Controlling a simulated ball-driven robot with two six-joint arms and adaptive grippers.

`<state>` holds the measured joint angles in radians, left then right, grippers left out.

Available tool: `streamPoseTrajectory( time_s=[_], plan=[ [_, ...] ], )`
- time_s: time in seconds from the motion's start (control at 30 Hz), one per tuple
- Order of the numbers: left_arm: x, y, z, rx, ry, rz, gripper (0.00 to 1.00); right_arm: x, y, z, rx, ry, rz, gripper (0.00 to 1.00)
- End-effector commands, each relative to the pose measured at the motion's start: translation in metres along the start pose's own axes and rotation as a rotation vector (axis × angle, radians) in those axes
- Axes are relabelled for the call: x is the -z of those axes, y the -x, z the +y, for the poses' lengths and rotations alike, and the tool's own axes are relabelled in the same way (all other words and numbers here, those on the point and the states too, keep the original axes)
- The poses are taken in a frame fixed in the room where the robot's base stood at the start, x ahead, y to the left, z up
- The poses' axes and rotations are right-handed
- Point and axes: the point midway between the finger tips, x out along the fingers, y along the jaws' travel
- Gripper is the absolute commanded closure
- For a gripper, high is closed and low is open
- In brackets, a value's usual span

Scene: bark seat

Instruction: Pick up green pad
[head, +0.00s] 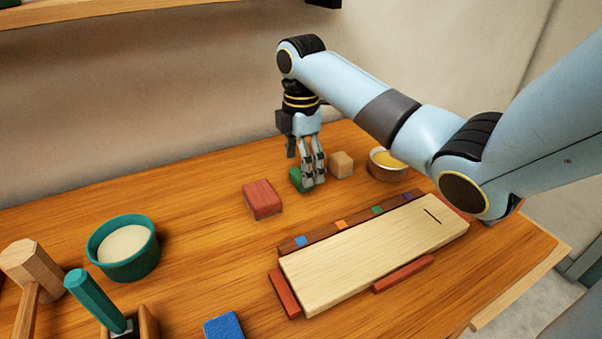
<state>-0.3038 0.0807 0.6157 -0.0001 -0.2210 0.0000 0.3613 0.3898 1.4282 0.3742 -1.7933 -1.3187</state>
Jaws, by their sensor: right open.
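The green pad (296,179) lies on the wooden table toward the back, between a red block and a tan block. My right gripper (313,182) points down over it, with its fingers in front of the pad's right part and hiding some of it. The right gripper is open. Whether its fingers touch the pad I cannot tell. My left gripper is not in view.
A red block (262,199) sits left of the pad, a tan block (341,164) right of it. A pale board (375,253) lies in front. A teal bowl (123,247), a mallet (27,270) and a blue block (224,327) are at left.

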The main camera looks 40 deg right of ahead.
Motion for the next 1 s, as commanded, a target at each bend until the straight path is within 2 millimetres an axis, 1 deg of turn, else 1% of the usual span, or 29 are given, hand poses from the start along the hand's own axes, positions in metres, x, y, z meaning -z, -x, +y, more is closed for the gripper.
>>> streamPoseTrajectory(
  time_s=[0.03, 0.17, 0.4, 0.6, 0.87, 0.9, 1.0],
  plan=[
    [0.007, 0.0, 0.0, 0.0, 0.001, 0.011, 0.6, 0.0, -0.008, 0.0, 0.002, 0.0, 0.001, 0.15],
    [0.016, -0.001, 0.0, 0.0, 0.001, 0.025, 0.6, 0.0, -0.02, 0.0, 0.0, 0.001, 0.0, 0.15],
    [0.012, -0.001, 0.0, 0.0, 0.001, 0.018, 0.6, 0.0, -0.021, 0.0, -0.001, 0.001, 0.0, 0.15],
    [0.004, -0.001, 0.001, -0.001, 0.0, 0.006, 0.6, 0.0, -0.021, 0.0, -0.001, 0.001, 0.0, 0.42],
    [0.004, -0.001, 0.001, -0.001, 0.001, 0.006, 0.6, 0.0, -0.021, 0.0, -0.001, 0.001, -0.001, 0.76],
    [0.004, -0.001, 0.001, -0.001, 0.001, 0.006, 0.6, 0.0, -0.021, 0.0, -0.001, 0.001, 0.0, 0.78],
    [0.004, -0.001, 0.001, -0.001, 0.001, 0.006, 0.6, 0.0, -0.021, 0.0, -0.001, 0.001, 0.0, 0.78]
  ],
)
